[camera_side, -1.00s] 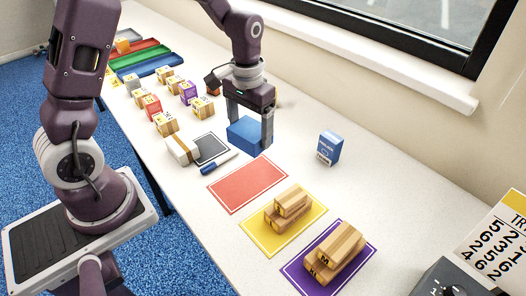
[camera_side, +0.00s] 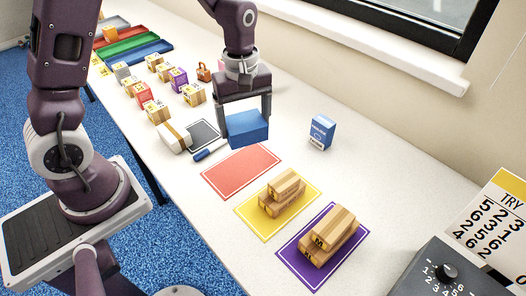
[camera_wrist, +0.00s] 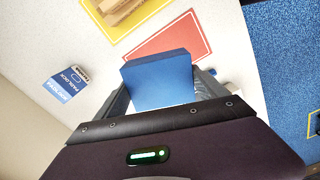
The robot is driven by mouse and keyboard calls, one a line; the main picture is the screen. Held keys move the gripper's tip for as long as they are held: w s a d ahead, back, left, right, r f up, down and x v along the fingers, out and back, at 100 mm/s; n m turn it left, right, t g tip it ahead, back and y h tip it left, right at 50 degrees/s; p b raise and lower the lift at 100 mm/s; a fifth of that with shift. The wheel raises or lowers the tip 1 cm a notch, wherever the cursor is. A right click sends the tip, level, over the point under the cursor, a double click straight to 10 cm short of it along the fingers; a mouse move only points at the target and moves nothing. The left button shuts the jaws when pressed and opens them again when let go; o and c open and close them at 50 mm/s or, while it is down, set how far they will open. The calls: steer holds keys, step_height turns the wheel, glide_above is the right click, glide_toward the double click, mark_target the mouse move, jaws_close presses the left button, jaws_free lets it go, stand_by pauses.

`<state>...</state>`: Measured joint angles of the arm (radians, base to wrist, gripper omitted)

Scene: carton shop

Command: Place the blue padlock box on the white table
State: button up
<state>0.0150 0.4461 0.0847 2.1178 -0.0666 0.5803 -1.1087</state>
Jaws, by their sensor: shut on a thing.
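The blue padlock box (camera_side: 321,132) is a small blue and white carton. It stands upright on the white table (camera_side: 375,185), right of the red mat, and also shows in the wrist view (camera_wrist: 66,84). My gripper (camera_side: 246,118) is apart from it, to its left, and is shut on a plain blue block (camera_side: 247,130). The block shows between the fingers in the wrist view (camera_wrist: 160,82). It is at or just above the table behind the red mat; I cannot tell whether it touches.
A red mat (camera_side: 240,170) is empty. Yellow (camera_side: 247,211) and purple (camera_side: 290,250) mats bear wooden blocks. Table around the padlock box is clear.

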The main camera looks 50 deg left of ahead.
step_height(320, 180, down, 10)
steer(key=shift+r, duration=0.2)
steer(key=shift+f, duration=0.2)
steer(key=o, duration=1.5)
